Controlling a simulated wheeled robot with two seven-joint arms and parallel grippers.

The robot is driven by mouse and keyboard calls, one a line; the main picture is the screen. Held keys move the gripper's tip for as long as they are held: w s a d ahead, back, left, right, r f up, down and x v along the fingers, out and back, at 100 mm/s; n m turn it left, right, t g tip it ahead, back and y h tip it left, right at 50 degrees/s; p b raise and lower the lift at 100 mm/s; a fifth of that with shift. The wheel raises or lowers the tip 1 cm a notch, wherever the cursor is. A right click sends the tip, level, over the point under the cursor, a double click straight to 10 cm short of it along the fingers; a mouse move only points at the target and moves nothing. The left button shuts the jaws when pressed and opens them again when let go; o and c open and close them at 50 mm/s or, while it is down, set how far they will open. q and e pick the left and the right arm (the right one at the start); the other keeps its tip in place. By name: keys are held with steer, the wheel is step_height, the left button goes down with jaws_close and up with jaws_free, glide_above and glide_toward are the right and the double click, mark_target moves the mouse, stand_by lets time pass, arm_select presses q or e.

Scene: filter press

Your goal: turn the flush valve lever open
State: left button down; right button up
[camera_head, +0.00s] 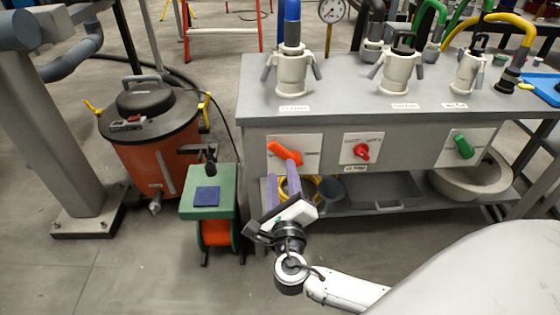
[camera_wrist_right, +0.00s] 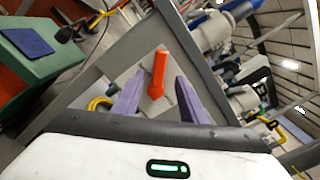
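An orange lever (camera_head: 284,152) sits on a white plate on the front of the grey bench, the leftmost of three controls. It slants down to the right in the head view. The plate's lettering is too small to read. My right gripper (camera_head: 281,170) is just below and in front of the lever, its purple fingers pointing up at the panel. In the right wrist view the fingers (camera_wrist_right: 160,80) are apart, with the orange lever (camera_wrist_right: 157,72) showing between them and a gap on each side. Contact is not visible. My left gripper is out of view.
A red knob (camera_head: 361,151) and a green lever (camera_head: 463,147) are farther right on the panel. Left of the bench stand a green box-shaped unit (camera_head: 211,212) and an orange drum (camera_head: 150,140). A lower shelf holds a round basin (camera_head: 470,180). Floor in front is clear.

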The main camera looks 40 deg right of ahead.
mark_target(279, 153)
steer(key=b+x, duration=0.1)
steer(key=x, duration=0.6)
steer(key=shift+w+b, duration=0.15)
steer(key=shift+b, duration=0.25)
steer(key=shift+f, duration=0.1)
jaws_close()
